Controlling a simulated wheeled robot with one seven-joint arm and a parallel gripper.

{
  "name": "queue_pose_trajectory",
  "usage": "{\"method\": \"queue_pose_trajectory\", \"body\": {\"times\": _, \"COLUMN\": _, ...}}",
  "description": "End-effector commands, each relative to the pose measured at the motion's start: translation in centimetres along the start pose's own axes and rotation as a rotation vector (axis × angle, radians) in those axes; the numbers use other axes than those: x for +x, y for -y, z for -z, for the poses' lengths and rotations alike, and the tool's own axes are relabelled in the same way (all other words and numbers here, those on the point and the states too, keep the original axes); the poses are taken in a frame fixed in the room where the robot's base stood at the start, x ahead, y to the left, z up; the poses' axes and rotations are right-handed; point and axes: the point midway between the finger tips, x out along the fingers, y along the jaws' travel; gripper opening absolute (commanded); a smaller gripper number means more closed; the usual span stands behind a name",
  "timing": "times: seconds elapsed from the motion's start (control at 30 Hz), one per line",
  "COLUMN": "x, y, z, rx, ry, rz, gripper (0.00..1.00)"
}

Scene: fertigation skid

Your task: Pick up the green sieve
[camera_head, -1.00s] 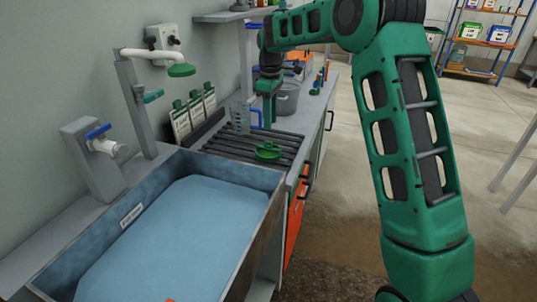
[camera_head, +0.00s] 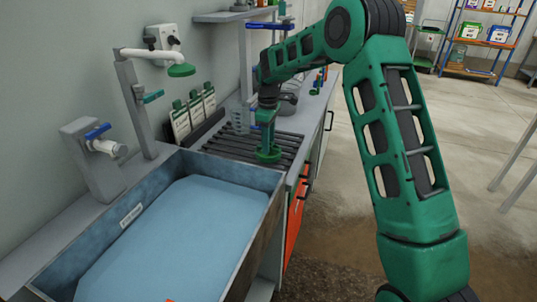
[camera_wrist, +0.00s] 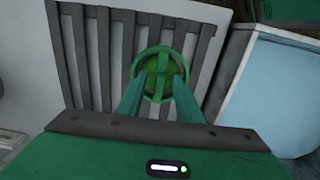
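The green sieve (camera_head: 268,156) is a small round green thing on the dark slatted rack (camera_head: 225,147) beside the sink basin. In the wrist view the sieve (camera_wrist: 160,62) shows as a round rim with green inside, ahead of the fingers. My gripper (camera_head: 267,146) points down right over the sieve. In the wrist view my gripper (camera_wrist: 157,88) has its two green fingers apart, their tips overlapping the near part of the sieve. Whether they touch it I cannot tell. The sieve appears to rest on the slats.
The basin (camera_head: 170,235) of blue water lies in front of the rack. A clear measuring jug (camera_head: 240,120) stands behind the sieve. Label cards (camera_head: 194,113) line the wall, and a grey bucket (camera_head: 289,100) is partly hidden behind my arm. A tap post (camera_head: 140,110) rises at the left.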

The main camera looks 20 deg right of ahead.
Motion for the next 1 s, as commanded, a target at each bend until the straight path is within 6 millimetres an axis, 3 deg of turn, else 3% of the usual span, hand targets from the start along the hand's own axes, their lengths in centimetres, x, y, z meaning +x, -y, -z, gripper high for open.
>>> {"method": "queue_pose_trajectory", "body": {"times": 0.17, "x": 0.0, "y": 0.0, "z": 0.0, "rx": 0.000, "ry": 0.000, "rz": 0.000, "gripper": 0.30}}
{"method": "queue_pose_trajectory", "body": {"times": 0.3, "x": 0.0, "y": 0.0, "z": 0.0, "rx": 0.000, "ry": 0.000, "rz": 0.000, "gripper": 0.00}}
{"method": "queue_pose_trajectory", "body": {"times": 0.73, "x": -0.4, "y": 0.0, "z": 0.0, "rx": 0.000, "ry": 0.000, "rz": -0.001, "gripper": 0.00}}
{"method": "queue_pose_trajectory", "body": {"times": 1.0, "x": -3.4, "y": -0.1, "z": 0.1, "rx": 0.001, "ry": -0.002, "rz": -0.004, "gripper": 0.00}}
